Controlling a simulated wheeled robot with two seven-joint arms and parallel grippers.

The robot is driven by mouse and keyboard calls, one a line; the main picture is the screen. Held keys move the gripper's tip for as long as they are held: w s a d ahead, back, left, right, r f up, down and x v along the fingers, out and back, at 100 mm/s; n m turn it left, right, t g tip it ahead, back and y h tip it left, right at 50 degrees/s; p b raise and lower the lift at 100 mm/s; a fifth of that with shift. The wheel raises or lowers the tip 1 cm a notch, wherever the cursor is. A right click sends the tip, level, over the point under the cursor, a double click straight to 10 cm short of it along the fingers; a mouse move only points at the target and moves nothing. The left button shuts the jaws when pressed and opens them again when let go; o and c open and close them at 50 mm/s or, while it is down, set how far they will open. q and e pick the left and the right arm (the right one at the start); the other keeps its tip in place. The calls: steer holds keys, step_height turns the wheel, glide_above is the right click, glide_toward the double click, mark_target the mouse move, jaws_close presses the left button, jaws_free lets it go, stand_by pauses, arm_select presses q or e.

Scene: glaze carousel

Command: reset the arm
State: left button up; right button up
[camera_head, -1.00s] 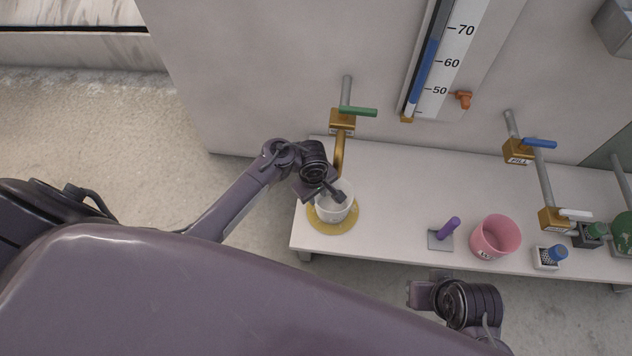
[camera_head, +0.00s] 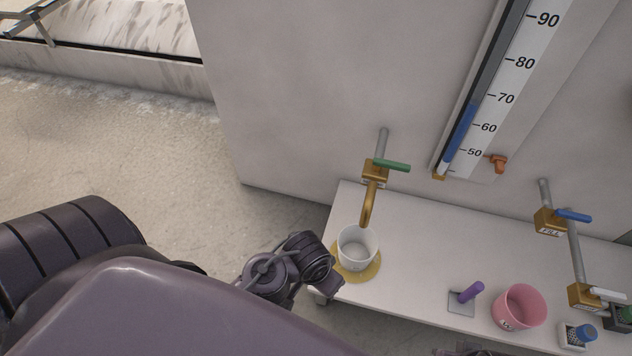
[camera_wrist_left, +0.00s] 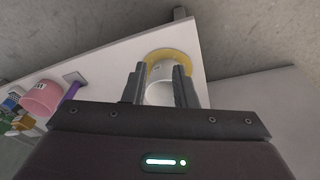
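My left gripper (camera_wrist_left: 159,70) is open in the left wrist view, its two dark fingers apart with nothing held between them. The white cup (camera_wrist_left: 161,72) shows beyond and between the fingers. In the head view my left wrist is folded low beside the bench's left end, and its fingers are hidden. The white cup (camera_head: 357,248) stands upright and looks empty on a yellow disc (camera_head: 371,272), under a brass tap (camera_head: 369,195) with a green lever. Only a dark sliver of my right arm shows at the bottom edge; its gripper is not visible.
The white bench (camera_head: 420,240) also bears a purple handle (camera_head: 471,292), a pink pot (camera_head: 520,307) and a blue-topped block (camera_head: 583,333). A tap with a blue lever (camera_head: 572,215) and a scale with a blue column (camera_head: 459,140) are on the wall. Floor is clear at left.

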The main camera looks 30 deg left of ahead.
arm_select(q)
steer(key=shift+s+r+m, duration=1)
steer(key=shift+s, duration=0.05)
